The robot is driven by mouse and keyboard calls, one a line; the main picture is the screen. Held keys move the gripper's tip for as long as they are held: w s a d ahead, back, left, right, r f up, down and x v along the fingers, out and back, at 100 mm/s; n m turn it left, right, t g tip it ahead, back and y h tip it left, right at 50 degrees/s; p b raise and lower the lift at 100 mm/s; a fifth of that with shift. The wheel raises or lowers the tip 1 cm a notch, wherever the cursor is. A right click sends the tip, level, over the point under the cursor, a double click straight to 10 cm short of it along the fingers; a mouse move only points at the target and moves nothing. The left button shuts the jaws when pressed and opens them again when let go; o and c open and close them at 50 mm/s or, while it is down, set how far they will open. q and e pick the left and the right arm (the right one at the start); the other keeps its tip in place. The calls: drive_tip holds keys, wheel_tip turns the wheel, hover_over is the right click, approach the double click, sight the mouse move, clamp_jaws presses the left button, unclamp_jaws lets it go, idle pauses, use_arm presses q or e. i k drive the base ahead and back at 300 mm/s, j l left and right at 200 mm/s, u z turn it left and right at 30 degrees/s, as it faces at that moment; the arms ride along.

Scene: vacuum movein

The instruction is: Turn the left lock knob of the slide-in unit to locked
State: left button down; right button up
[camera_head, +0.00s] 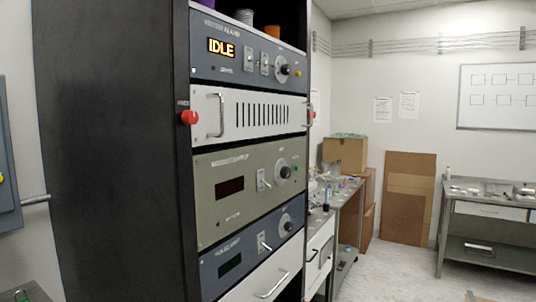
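The left lock knob (189,117) is red and sits on the rack's left post beside the unit. A small red label above it seems to read "FREE". A second red knob (312,115) shows partly at the right post. Neither of my grippers is in view, and nothing touches the knobs.
Above the unit is a blue-grey panel (232,72) showing "IDLE"; below are a grey-green panel (215,208) and another blue panel (212,262). The rack's dark side (110,150) fills the left. Benches and cardboard boxes (345,153) stand behind; some floor is clear at right.

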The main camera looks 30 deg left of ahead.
sight(189, 116)
drive_tip(key=u, duration=1.25)
